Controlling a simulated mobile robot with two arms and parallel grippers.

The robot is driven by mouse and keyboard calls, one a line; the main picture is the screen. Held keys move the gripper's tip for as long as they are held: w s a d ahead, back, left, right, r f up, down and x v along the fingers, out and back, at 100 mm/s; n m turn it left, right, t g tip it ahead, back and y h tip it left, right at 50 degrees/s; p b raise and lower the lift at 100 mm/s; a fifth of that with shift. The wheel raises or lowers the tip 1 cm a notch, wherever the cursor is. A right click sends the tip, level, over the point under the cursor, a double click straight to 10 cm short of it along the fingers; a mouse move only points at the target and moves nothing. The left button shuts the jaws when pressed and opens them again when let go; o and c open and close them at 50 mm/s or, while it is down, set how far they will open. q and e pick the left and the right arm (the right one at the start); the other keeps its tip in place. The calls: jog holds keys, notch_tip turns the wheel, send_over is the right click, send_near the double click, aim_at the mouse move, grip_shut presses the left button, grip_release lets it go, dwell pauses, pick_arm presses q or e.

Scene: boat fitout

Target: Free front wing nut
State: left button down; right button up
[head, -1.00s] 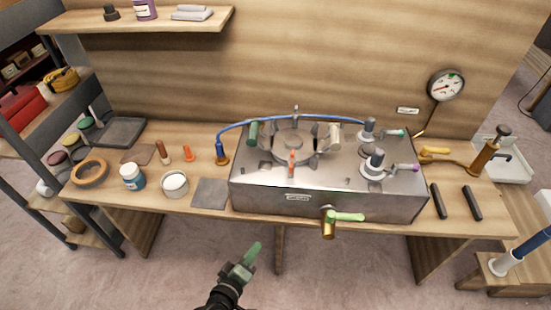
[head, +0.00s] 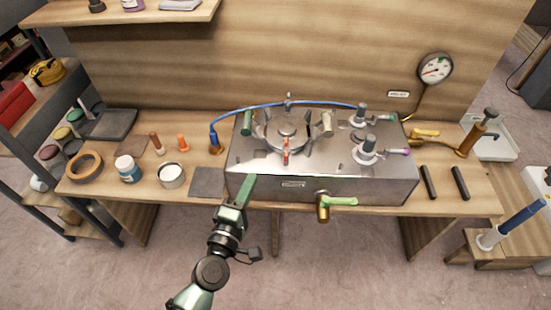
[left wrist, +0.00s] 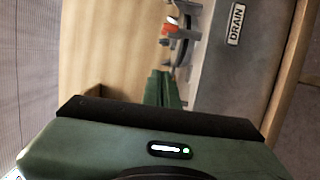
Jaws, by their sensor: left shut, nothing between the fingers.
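The metal tank (head: 320,185) stands on the workbench with a round hatch (head: 286,137) on its top. Wing nuts sit around the hatch: an orange one (head: 285,152) at the front, a green one (head: 247,124) at left, a beige one (head: 326,122) at right and a grey one (head: 289,102) at the back. My left gripper (head: 248,183) is shut and empty, in front of the tank's front left part, apart from the front wing nut. In the left wrist view its green fingers (left wrist: 165,88) point toward the tank, beside the DRAIN label (left wrist: 236,24). My right gripper is out of view.
A blue hose (head: 275,104) arches over the tank top. A green-handled drain valve (head: 337,201) juts from the tank front. Two valves with grey knobs stand at the tank's right.

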aim_at(286, 155)
pick_arm(q)
jog(key=w+d+p, duration=0.1)
jog(key=w+d, duration=0.5)
jog(key=w, duration=0.2)
jog(key=shift+p, duration=0.4)
